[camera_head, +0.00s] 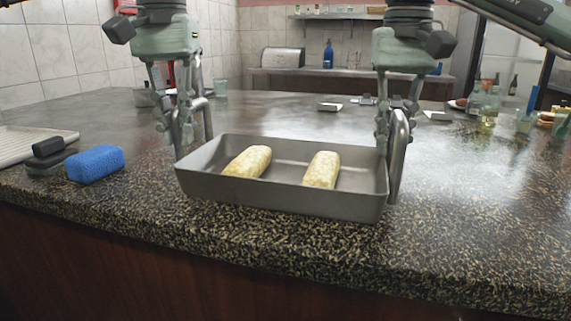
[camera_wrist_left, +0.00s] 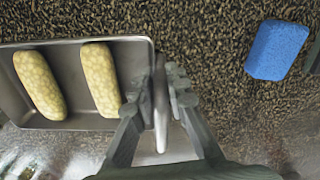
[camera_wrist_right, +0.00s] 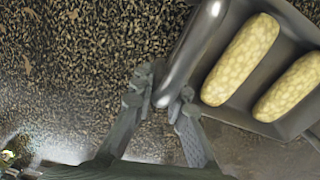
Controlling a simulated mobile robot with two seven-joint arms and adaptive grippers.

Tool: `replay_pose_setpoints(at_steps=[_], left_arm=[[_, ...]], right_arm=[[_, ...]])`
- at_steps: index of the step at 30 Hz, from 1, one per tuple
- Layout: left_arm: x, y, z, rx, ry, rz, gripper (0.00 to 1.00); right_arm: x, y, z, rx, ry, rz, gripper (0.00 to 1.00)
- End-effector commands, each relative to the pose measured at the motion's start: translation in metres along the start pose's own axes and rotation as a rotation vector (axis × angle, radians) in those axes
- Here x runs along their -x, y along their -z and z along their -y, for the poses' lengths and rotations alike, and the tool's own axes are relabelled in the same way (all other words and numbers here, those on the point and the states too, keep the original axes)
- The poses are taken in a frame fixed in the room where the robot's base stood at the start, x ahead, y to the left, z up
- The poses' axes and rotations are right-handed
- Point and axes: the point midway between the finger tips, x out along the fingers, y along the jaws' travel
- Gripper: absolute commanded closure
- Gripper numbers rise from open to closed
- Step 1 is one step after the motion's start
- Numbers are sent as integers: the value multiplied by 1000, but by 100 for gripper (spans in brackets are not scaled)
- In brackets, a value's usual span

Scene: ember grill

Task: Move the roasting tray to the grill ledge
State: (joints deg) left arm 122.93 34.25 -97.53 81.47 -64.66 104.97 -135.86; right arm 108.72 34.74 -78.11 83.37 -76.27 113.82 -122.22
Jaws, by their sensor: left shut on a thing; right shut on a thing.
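The grey metal roasting tray (camera_head: 285,200) is over the dark speckled counter near its front edge. Two yellow corn cobs, one left (camera_head: 248,161) and one right (camera_head: 322,169), lie in it. My left gripper (camera_head: 184,135) is shut on the tray's left handle, which also shows between the fingers in the left wrist view (camera_wrist_left: 160,95). My right gripper (camera_head: 388,135) is shut on the right handle (camera_wrist_right: 190,55). The tray looks roughly level; I cannot tell whether its bottom touches the counter. I cannot make out a grill ledge.
A blue sponge (camera_head: 95,164) lies left of the tray, beside a dark-handled brush (camera_head: 50,155) and a pale ribbed board (camera_head: 25,143). Bottles (camera_head: 488,105) and glasses stand at the far right. The counter right of the tray is clear.

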Motion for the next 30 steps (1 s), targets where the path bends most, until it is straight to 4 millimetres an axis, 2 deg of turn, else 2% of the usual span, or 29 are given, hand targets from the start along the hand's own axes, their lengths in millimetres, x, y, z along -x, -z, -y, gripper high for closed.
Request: replay_pose_setpoints(at_steps=[14, 30], left_arm=[[4, 0, 0, 3, -5, -3, 100], [50, 1, 0, 5, -6, -3, 100]], right_arm=[[5, 0, 1, 1, 7, -2, 100], [51, 0, 1, 2, 8, -2, 100]])
